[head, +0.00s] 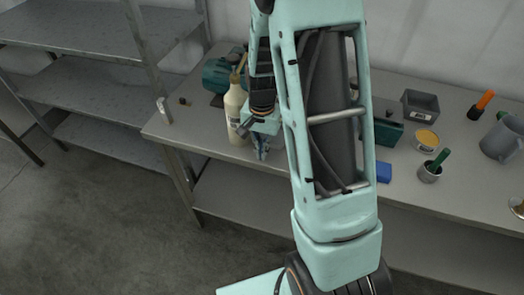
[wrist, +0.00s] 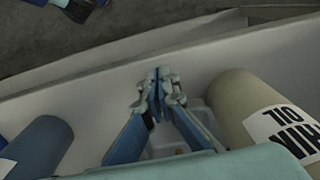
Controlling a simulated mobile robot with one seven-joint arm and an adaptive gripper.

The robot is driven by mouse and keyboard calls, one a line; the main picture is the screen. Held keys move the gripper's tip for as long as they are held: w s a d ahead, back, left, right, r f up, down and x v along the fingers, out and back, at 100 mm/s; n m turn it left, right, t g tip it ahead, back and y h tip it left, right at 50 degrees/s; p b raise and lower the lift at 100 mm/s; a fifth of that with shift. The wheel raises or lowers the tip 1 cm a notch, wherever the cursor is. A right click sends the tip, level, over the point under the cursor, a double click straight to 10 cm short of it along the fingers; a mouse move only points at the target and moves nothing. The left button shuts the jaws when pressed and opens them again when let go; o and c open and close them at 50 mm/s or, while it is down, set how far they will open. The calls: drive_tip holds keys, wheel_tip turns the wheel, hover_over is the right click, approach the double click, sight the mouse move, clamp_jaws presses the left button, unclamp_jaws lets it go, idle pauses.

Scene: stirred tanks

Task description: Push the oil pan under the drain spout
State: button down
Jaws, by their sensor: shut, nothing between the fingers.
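My gripper (head: 262,150) is shut and empty. It points down near the front edge of the workbench, just right of a beige bottle (head: 236,115). In the wrist view my fingers (wrist: 157,88) are together at the tips, over or near the bench. A pale shape (wrist: 170,142) lies partly hidden behind them; I cannot tell if it is the oil pan. A dark grey open box (head: 421,104) stands toward the back right, and I cannot tell if it is the pan. I cannot make out the drain spout; my arm hides the middle of the bench.
A blue cylinder (wrist: 38,148) lies opposite. A green machine (head: 222,72) stands behind the bottle. A blue block (head: 384,172), tins and a grey jug (head: 501,139) stand right. The bench's left front corner (head: 185,133) is bare.

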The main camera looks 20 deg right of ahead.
drive_tip(key=shift+s+a, duration=0.2)
drive_tip(key=shift+s, duration=0.1)
wheel_tip(320, 180, up, 10)
